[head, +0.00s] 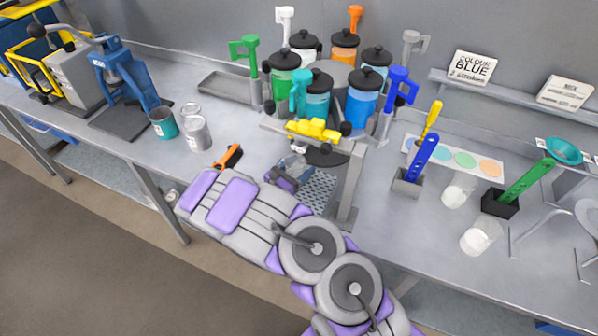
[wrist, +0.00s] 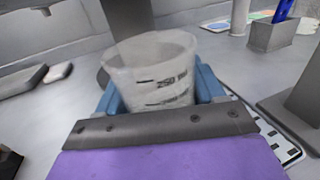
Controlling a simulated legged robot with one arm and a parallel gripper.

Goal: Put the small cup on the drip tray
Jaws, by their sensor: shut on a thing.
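My gripper (wrist: 162,97) is shut on the small cup (wrist: 152,72), a translucent cup with dark printed markings, held upright between blue fingers. In the head view my gripper (head: 290,172) is at the front of the drum machine, and the cup is mostly hidden there. The drip tray (head: 320,188) is a grey perforated plate under the machine, just right of my gripper and partly covered by my arm. In the wrist view the tray's slotted edge (wrist: 288,148) shows at the lower right, beside and below the cup. The cup is not over the visible part of the tray.
The drum machine with coloured canisters (head: 362,98) and its grey post (head: 348,185) stand around the tray.

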